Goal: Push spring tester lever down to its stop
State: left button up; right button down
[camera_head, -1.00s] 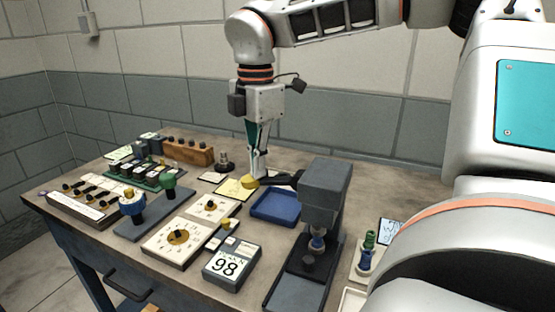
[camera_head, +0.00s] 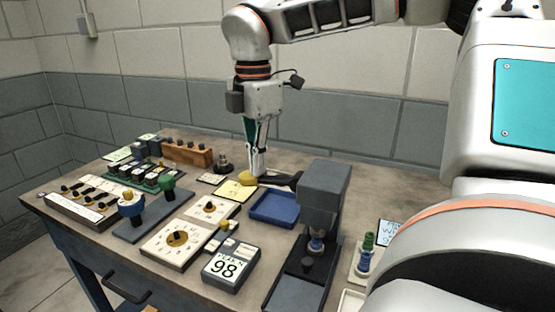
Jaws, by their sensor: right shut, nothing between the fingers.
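The spring tester (camera_head: 325,187) stands at the right of the bench with a grey head, a dark column and a base. The lever looks close to level. My right gripper (camera_head: 257,173) points down with its fingers shut and empty. Its fingertips are at the knob end of the lever, just behind or against it; I cannot tell whether they touch. A spring (camera_head: 316,241) shows under the head. My left gripper is not in view.
A blue tray (camera_head: 274,209) lies below the lever. A box marked 98 (camera_head: 231,268), a dial panel (camera_head: 177,239) and a wooden block with knobs (camera_head: 187,152) stand to the left. A stand with green and blue springs (camera_head: 367,255) is at the right.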

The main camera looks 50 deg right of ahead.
jog(key=shift+w+r+p, duration=0.15)
jog(key=shift+r+p, duration=0.15)
jog(key=shift+r, duration=0.6)
jog(key=shift+w+r+p, duration=0.1)
jog(key=shift+r+p, duration=0.2)
jog(key=shift+r, duration=0.55)
jog(key=shift+r+p, duration=0.6)
jog(key=shift+r, duration=1.1)
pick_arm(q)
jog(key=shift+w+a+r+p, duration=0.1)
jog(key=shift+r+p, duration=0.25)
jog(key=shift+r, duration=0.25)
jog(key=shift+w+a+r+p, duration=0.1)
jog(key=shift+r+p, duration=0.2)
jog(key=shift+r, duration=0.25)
pick_arm(e)
notch_tip(320, 180, up, 4)
jog(key=shift+s+a+f, duration=0.1)
jog(key=shift+s+f, duration=0.05)
jog(key=shift+f, duration=0.1)
